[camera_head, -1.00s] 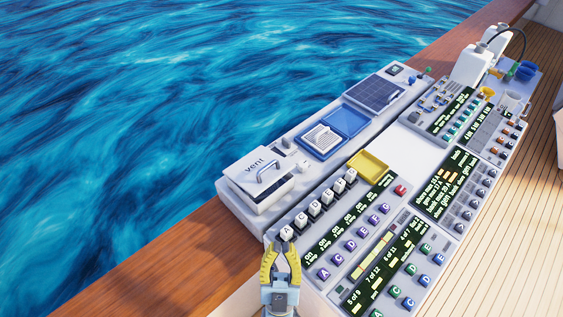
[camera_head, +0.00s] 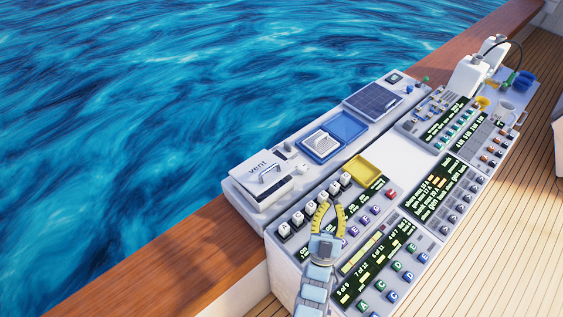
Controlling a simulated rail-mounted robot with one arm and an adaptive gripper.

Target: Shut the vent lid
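The vent lid (camera_head: 257,167) is a white panel marked "vent" with a grey bar handle (camera_head: 269,173), on the white vent box (camera_head: 262,197) at the left end of the console. A dark line shows beneath the lid's near edge; whether the lid is fully down cannot be told at this size. My gripper (camera_head: 331,205) has yellow fingers, which stand apart with nothing visible between them. It is over the button panel, to the right of and nearer than the vent lid, apart from it.
A row of white lettered switches (camera_head: 312,208) lies between my gripper and the vent box. A yellow tray (camera_head: 363,171), a blue tray (camera_head: 347,126) and a solar panel (camera_head: 374,97) sit farther back. A wooden rail (camera_head: 150,262) borders the water.

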